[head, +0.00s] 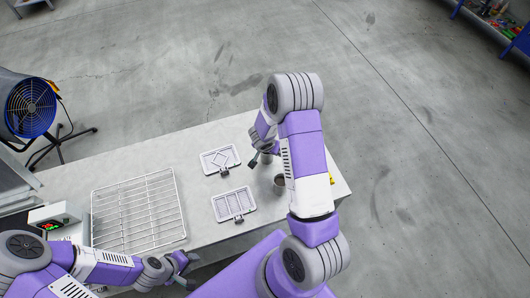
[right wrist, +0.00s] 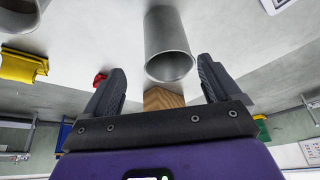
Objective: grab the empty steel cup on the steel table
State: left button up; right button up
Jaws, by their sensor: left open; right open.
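A plain steel cup (right wrist: 168,45) shows in the right wrist view, ahead of my right gripper (right wrist: 162,66) and lined up with the gap between its fingers. The fingers are open and do not hold it. A second grey cup-like vessel (right wrist: 20,14) is cut off at that view's upper left. In the head view, a cup (head: 280,184) stands on the steel table (head: 110,168) beside my right arm; its contents are unclear. My right gripper (head: 256,159) is low over the table there, partly hidden. My left gripper (head: 184,268) is open and empty by the table's front edge.
A wire rack (head: 138,210) and two framed plates (head: 220,159) (head: 233,204) lie on the table. A yellow piece (right wrist: 22,66), a red piece (right wrist: 100,80) and a wooden block (right wrist: 162,98) show in the right wrist view.

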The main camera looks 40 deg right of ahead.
jog(key=x, duration=0.3)
jog(key=a+b+x, duration=0.1)
jog(key=x, duration=0.1)
jog(key=shift+w+d+f, duration=0.15)
jog(key=shift+w+f, duration=0.2)
jog(key=shift+w, duration=0.1)
jog(key=c, duration=1.1)
